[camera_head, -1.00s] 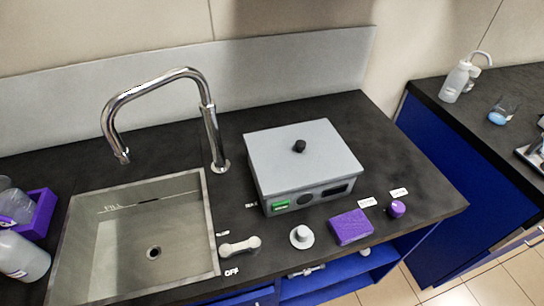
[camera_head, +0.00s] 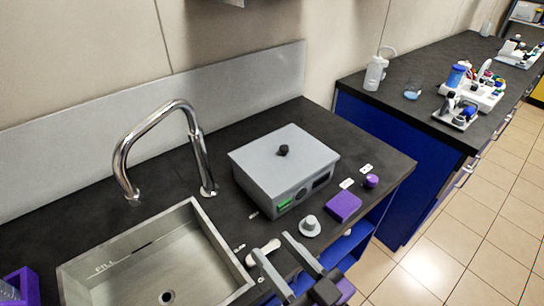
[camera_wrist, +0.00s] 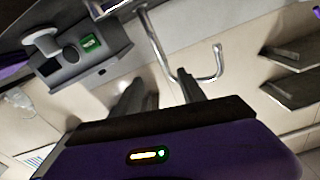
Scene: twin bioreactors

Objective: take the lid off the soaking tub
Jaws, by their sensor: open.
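The soaking tub (camera_head: 268,195) is a grey box on the dark counter, right of the sink. Its flat grey lid (camera_head: 300,150) is on, with a black knob (camera_head: 284,151) at the middle. The tub's front, with a green display and dark dial, also shows tilted at upper left in the wrist view (camera_wrist: 98,62). My gripper (camera_head: 272,247) is open and empty at the bottom of the head view, in front of the tub and apart from it. Its two fingers also show in the wrist view (camera_wrist: 162,86).
A tall curved faucet (camera_head: 200,160) and the sink (camera_head: 215,240) lie left of the tub. A purple block (camera_head: 344,207), a purple knob (camera_head: 371,181) and a round grey knob (camera_head: 310,226) sit near the front edge. A second counter (camera_head: 420,100) with a bottle and instruments stands at right.

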